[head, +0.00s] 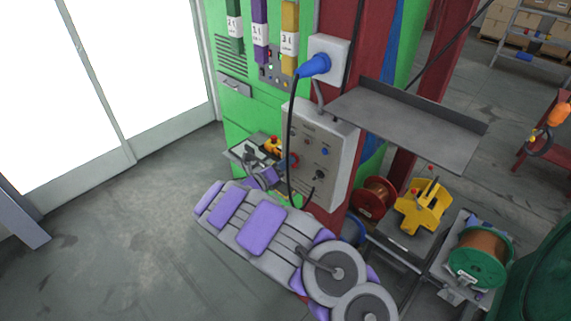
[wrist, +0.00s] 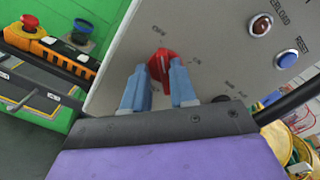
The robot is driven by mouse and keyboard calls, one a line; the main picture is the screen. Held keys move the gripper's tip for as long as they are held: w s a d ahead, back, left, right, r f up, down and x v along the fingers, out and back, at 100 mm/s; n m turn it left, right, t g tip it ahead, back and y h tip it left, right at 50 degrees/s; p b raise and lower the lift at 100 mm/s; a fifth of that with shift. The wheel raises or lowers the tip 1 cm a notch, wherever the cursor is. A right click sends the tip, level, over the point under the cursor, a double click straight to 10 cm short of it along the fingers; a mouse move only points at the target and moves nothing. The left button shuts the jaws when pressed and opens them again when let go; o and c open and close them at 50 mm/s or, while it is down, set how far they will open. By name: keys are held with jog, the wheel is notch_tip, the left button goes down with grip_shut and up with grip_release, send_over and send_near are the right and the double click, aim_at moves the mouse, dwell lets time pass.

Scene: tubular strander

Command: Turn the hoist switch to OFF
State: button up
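The hoist switch is a red rotary knob (wrist: 162,64) on a grey control box. "OFF" is printed at its upper left and "ON" at its right in the wrist view. Its raised handle looks tilted, but I cannot read its exact setting. My gripper (wrist: 159,70) is open, with its two blue fingers on either side of the knob. I cannot tell whether they touch it. In the head view, the control box (head: 343,165) is on a red column, and my arm reaches its left side with the red knob (head: 292,159) close by.
A red lamp (wrist: 261,26) and a blue reset button (wrist: 286,59) are on the box. A black cable (head: 289,140) hangs across it from a blue plug (head: 314,65). A grey shelf (head: 405,118) juts out at right. An emergency stop (wrist: 29,23) is at left.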

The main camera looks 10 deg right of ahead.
jog(key=shift+o, duration=0.8)
jog(key=shift+s+r, duration=0.1)
jog(key=shift+s, duration=0.1)
jog(key=shift+a, duration=0.1)
jog(key=b+v, duration=0.2)
jog(key=v, duration=1.5)
jog(key=shift+a, duration=0.15)
